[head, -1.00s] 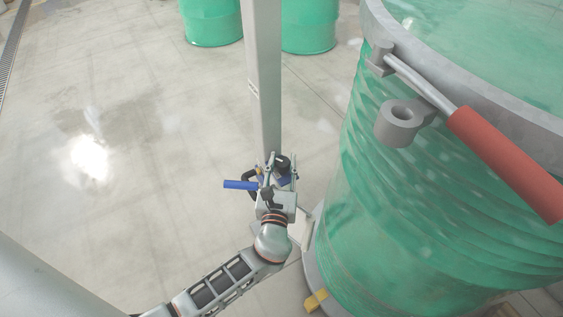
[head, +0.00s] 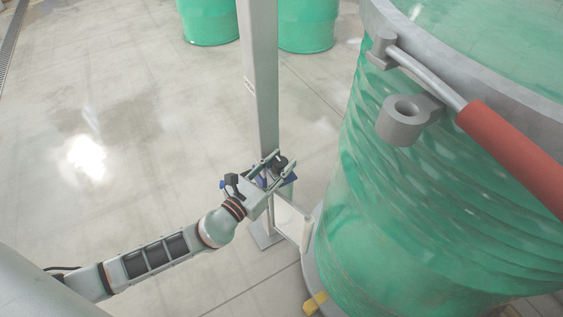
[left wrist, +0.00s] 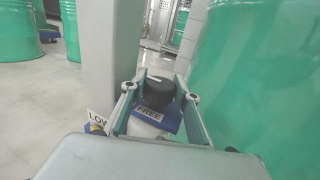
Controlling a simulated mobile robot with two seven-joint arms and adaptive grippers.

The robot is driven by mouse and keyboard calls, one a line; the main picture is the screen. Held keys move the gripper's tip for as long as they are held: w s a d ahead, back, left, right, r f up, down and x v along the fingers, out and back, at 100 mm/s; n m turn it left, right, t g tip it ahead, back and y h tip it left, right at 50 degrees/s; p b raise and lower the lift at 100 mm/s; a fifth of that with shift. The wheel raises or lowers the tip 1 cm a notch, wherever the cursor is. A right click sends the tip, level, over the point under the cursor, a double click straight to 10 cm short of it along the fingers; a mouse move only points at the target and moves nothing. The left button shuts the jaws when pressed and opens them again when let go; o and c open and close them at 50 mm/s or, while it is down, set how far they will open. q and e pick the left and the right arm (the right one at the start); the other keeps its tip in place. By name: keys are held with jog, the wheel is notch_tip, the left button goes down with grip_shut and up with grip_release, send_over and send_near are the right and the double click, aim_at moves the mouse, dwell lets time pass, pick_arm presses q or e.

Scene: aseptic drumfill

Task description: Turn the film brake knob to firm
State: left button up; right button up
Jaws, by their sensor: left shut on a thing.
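The film brake knob (left wrist: 158,92) is a round black knob with a white pointer mark on top. It sits on a blue bracket (left wrist: 168,118) with a "FREE" label (left wrist: 148,113) in front of it. My left gripper (left wrist: 166,86) has its two fingers on either side of the knob in the left wrist view, shut on it. In the head view the left gripper (head: 280,163) reaches the dark knob (head: 281,162) beside the grey post (head: 262,90). Part of the knob's lower side is hidden. My right gripper is not in view.
A large green wrapped drum (head: 400,220) with a grey rim and a red-sleeved handle (head: 510,150) stands close on the right. Several green drums (head: 210,22) stand at the back. A "LOW" label (left wrist: 97,118) shows left of the gripper. The floor at left is clear.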

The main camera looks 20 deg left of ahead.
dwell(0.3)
pick_arm(q)
jog(key=o, duration=1.1)
jog(key=shift+s, duration=0.1)
jog(key=v, duration=1.2)
